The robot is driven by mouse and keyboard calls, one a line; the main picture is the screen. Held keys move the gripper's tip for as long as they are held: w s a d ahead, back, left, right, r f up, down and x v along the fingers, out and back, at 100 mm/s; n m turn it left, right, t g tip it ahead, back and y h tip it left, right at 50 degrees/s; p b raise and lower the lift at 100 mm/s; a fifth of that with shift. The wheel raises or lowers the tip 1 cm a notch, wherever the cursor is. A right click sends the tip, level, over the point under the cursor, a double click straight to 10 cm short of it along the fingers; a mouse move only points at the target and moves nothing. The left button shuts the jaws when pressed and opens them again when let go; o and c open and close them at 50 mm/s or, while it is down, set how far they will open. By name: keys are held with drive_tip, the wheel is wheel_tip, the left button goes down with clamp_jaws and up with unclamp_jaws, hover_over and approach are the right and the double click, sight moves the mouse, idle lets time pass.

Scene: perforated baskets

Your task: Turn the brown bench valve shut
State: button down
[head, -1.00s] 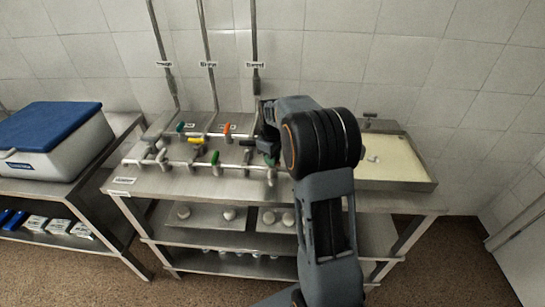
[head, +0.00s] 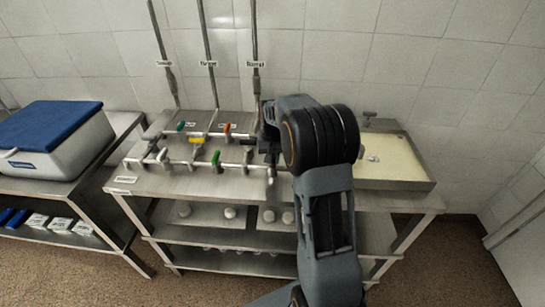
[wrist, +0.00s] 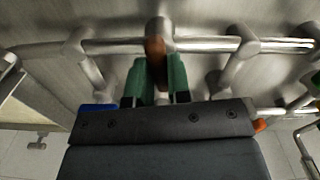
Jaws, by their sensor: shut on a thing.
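The brown valve handle (wrist: 155,47) shows in the wrist view at a grey pipe (wrist: 205,44) that runs across the picture. The green-padded fingers of my gripper (wrist: 156,72) are on either side of the handle and shut on it. Most of the handle is hidden between the fingers, so its exact angle is hard to tell. In the head view my gripper (head: 268,152) is at the right end of the bench's pipework, and my wrist and the gripper cover the brown handle there.
Nearby on the bench (head: 165,187) are valves with teal (head: 180,126), yellow (head: 197,140), orange (head: 227,127) and green (head: 215,158) handles. A shallow cream-filled tray (head: 390,160) stands to the right. A blue-lidded cooler (head: 55,135) stands on the left table.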

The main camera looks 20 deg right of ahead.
drive_tip(key=shift+m, duration=0.9)
drive_tip(key=shift+r, duration=0.1)
drive_tip(key=c, duration=1.1)
unclamp_jaws()
drive_tip(key=shift+o, duration=0.2)
wheel_tip(320, 180, up, 14)
